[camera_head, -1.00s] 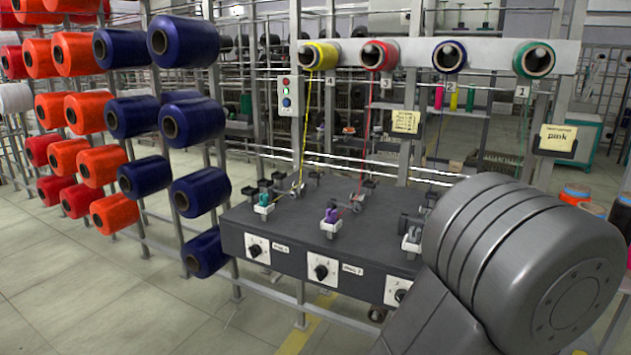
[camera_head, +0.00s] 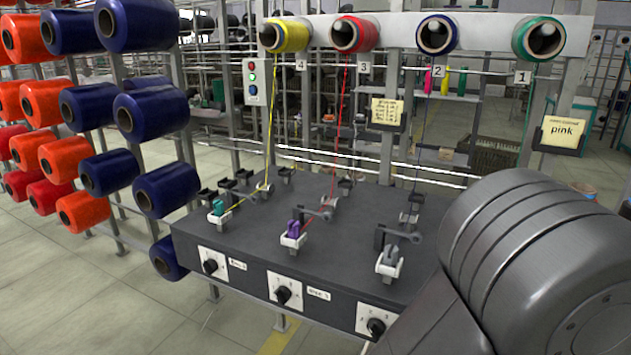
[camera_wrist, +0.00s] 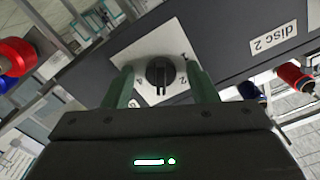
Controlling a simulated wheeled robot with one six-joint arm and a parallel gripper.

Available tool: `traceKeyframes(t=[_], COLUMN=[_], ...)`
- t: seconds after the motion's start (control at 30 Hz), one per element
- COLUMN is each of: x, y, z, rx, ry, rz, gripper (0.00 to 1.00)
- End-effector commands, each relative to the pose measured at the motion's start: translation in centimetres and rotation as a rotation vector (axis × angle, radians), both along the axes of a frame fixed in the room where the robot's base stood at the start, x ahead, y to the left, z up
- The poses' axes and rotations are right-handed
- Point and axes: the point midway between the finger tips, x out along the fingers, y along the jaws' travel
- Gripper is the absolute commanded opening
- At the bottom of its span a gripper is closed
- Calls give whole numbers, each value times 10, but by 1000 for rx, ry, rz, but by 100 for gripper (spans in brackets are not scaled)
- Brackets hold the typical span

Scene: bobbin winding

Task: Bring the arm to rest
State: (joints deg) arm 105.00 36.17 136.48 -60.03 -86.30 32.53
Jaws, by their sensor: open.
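My gripper (camera_wrist: 160,78) shows in the wrist view with two green fingers spread apart and nothing held between them. A black knob (camera_wrist: 160,72) on a white plate appears between the fingers; I cannot tell how far they are from it. A "disc 2" label (camera_wrist: 274,41) is to the right of that knob. In the head view my grey arm fills the lower right, and my gripper is out of sight there. The dark winding table (camera_head: 335,225) stands left of the arm, with knobs (camera_head: 283,294) along its front face.
Yellow (camera_head: 290,36), red (camera_head: 353,33), blue (camera_head: 437,35) and green (camera_head: 538,39) spools hang on a rail behind the table. A rack of orange and blue bobbins (camera_head: 152,115) stands at the left. Floor at lower left is clear.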

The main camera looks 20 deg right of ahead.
Motion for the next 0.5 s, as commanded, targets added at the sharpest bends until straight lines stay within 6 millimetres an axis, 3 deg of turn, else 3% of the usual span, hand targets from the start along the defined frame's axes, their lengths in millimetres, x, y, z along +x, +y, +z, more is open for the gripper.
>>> traceKeyframes(t=[0.5], x=[0], y=[0], z=[-2], rx=[-324], ry=[325], rz=[2], gripper=[53])
